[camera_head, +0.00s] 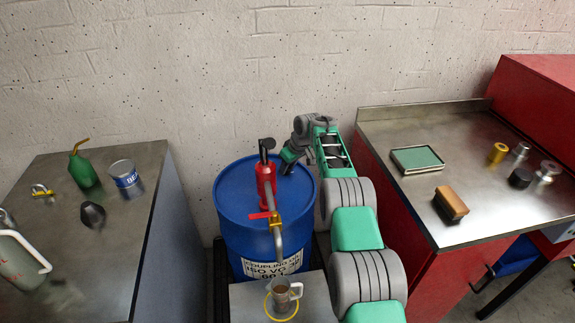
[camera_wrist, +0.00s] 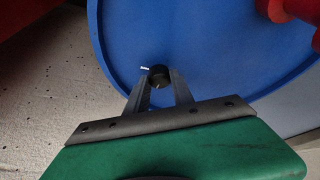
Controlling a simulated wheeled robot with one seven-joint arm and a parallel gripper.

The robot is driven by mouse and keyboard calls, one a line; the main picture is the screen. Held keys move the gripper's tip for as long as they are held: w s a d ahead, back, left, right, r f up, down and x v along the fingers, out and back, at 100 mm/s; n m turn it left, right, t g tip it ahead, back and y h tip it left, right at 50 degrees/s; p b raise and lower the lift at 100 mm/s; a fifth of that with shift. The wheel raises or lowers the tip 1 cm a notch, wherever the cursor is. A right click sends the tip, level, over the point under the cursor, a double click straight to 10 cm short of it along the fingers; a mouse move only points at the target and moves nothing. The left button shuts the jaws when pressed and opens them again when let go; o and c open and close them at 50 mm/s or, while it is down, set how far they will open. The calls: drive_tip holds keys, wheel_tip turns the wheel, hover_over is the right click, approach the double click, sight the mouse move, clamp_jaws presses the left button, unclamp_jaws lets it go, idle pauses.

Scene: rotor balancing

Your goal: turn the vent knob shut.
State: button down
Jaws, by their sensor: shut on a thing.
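The blue drum (camera_head: 236,215) stands upright in the middle, against the wall. A red pump (camera_head: 265,183) with a metal spout rises from its lid. In the wrist view, the small dark vent knob (camera_wrist: 158,76) stands on the blue lid (camera_wrist: 210,55) near its rim, with a small white mark beside it. My gripper (camera_wrist: 159,88) is shut on the knob, one finger on each side. In the head view, my gripper (camera_head: 287,167) is at the right rear of the lid, and the knob is hidden there.
A metal jug (camera_head: 281,293) stands under the spout, inside a yellow ring on a stand. The left bench (camera_head: 130,225) holds a green oil can, a tin and other things. The right bench (camera_head: 395,125) holds a green-topped tray, a brush and several small metal parts. The red pump is close to my gripper.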

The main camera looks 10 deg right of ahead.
idle(0.4)
drive_tip(key=c, duration=1.1)
unclamp_jaws()
drive_tip(key=v, duration=0.7)
drive_tip(key=shift+s+r+b, duration=0.2)
drive_tip(key=shift+r+b, duration=0.15)
drive_tip(key=shift+b, duration=0.05)
drive_tip(key=shift+d, duration=0.15)
